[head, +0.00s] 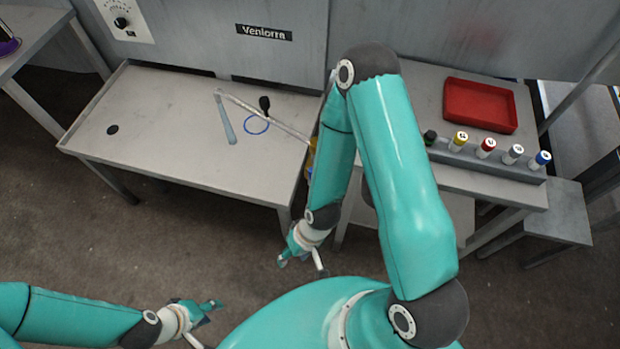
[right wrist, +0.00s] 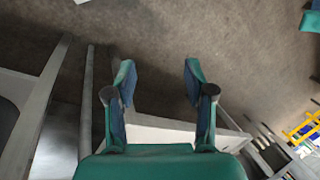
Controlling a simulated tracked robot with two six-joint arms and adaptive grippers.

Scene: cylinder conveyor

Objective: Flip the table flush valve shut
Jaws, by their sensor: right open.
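A light grey table (head: 180,161) with a raised rim stands at the left. On it a thin pale bar (head: 262,112) runs slantwise toward my right arm, beside a blue-grey flat piece (head: 226,121). A small black knob-like part (head: 265,102) stands by a blue ring (head: 256,125); I cannot tell which of these is the flush valve. My right gripper (head: 301,264) hangs in front of the table's right corner, open and empty; its spread fingers show in the right wrist view (right wrist: 160,75). My left gripper (head: 206,318) is low at the front, open and empty, away from the table.
A second table at the right holds a red tray (head: 480,106) and a rack (head: 490,160) of several cylinders with coloured caps. My right arm covers the gap between the tables. A dark round spot (head: 112,130) marks the left table. The floor in front is clear.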

